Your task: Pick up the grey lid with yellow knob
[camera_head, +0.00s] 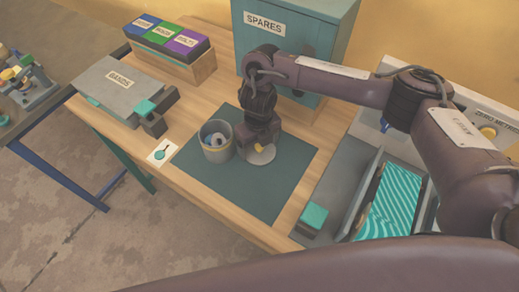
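The grey lid (268,156) is a round disc lying on the dark mat, with its yellow knob (260,148) partly showing. My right gripper (261,142) points down right above the lid, with its tip at the knob. The fingers are small and dark, so I cannot tell whether they are closed on the knob. The lid appears to rest on the mat. A grey cup (216,150) with a light piece inside stands just left of the lid and the gripper. My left gripper is not in view.
The dark mat (240,195) is clear in front. A teal SPARES cabinet (297,50) stands behind. A grey BANDS box (120,85) and a coloured organizer (165,40) stand at the left. A small card (162,152) lies left of the mat. Grey equipment with a striped teal panel (392,203) is at right.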

